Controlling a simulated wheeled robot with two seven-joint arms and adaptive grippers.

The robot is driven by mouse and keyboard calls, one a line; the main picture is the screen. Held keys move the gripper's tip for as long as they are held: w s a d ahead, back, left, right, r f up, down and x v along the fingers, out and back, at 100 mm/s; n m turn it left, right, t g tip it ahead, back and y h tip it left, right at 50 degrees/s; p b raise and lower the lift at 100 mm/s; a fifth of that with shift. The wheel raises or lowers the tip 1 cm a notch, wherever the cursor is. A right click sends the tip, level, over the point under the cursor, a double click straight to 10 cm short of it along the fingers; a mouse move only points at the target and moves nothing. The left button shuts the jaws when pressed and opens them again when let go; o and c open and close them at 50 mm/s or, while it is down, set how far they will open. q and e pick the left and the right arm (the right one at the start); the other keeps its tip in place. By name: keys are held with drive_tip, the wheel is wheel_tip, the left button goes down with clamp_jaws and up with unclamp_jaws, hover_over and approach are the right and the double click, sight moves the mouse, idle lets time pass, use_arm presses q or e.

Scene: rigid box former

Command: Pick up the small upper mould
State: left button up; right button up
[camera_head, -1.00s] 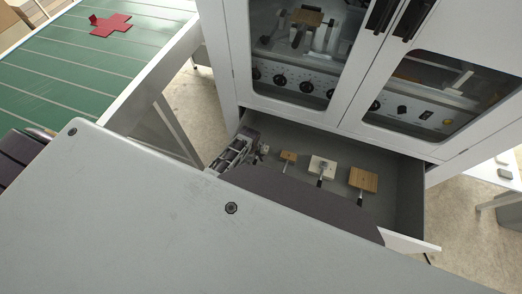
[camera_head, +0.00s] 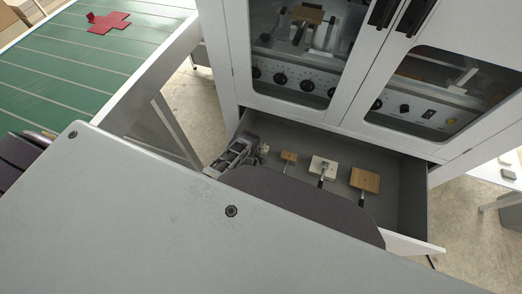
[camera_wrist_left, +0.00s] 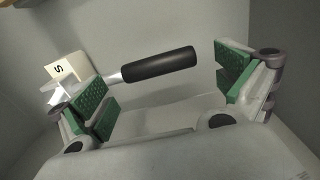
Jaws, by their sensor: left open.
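A small white block with a dark "S" label (camera_wrist_left: 68,76) and a black handle (camera_wrist_left: 160,66) shows in the left wrist view; I take it as the small upper mould. In the head view a small pale piece (camera_head: 264,149) shows beside my left gripper (camera_head: 242,153), mostly hidden by it. In the left wrist view my left gripper (camera_wrist_left: 168,88) is open, with green pads on both sides. The handle lies across the space between the pads, and I see no grip on it. My right gripper is not in view.
The open drawer (camera_head: 405,200) under the cabinet also holds a small wooden mould (camera_head: 289,157), a white mould (camera_head: 320,165) and a larger wooden mould (camera_head: 365,180). Drawer walls stand close around my gripper. A green conveyor (camera_head: 60,75) with a red cross-shaped blank (camera_head: 108,22) lies left.

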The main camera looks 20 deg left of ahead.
use_arm(q)
drive_tip(key=c, duration=1.2)
drive_tip(key=shift+r, duration=0.25)
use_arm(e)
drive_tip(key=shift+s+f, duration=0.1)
use_arm(q)
drive_tip(key=shift+r+p, duration=0.3)
drive_tip(key=shift+r, duration=0.35)
drive_tip(key=shift+r+p, duration=1.55)
drive_tip(key=shift+r, duration=2.6)
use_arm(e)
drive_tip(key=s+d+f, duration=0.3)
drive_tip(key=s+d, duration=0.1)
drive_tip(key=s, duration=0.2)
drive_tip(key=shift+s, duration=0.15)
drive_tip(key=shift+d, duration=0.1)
